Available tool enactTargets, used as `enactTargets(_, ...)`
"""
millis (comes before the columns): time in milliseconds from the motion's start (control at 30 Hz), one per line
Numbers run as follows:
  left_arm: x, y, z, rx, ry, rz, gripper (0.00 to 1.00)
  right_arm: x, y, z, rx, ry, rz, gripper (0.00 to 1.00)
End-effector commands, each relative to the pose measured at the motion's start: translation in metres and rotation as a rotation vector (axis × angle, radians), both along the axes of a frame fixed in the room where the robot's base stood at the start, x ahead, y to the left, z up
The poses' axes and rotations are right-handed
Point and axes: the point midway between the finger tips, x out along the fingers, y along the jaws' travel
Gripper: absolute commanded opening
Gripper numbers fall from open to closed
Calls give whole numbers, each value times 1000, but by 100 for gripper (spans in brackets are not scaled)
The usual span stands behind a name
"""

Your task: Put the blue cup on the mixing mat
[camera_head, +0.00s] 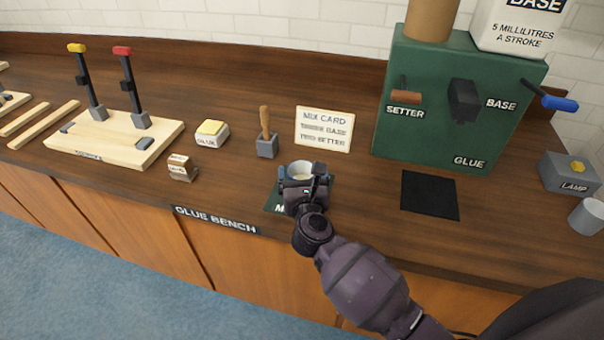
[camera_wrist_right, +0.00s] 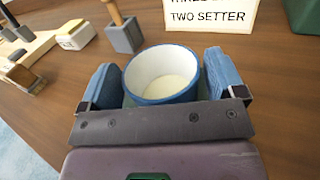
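The blue cup (camera_wrist_right: 162,78) has a white inside with pale liquid in it. In the head view the cup's rim (camera_head: 300,169) shows just beyond the right gripper (camera_head: 303,180). The dark green mixing mat (camera_head: 272,205) lies near the bench's front edge, mostly hidden below the gripper and cup. I cannot tell whether the cup's base touches the mat. My left gripper is not in view.
A mix card (camera_head: 323,130) and a wooden-handled tool in a grey block (camera_head: 267,146) stand behind the mat. A green glue dispenser (camera_head: 430,140) stands at the back right, with a black pad (camera_head: 430,195) before it. A pale cup (camera_head: 588,215) is at far right.

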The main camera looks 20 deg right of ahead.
Motion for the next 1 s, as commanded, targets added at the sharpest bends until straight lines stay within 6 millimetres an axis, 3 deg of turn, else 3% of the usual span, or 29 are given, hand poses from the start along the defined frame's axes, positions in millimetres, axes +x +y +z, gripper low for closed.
enactTargets(433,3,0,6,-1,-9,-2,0,-2,0,5,0,-1,0,96)
enactTargets(1000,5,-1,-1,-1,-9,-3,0,-92,18,2,2,3,-1,96)
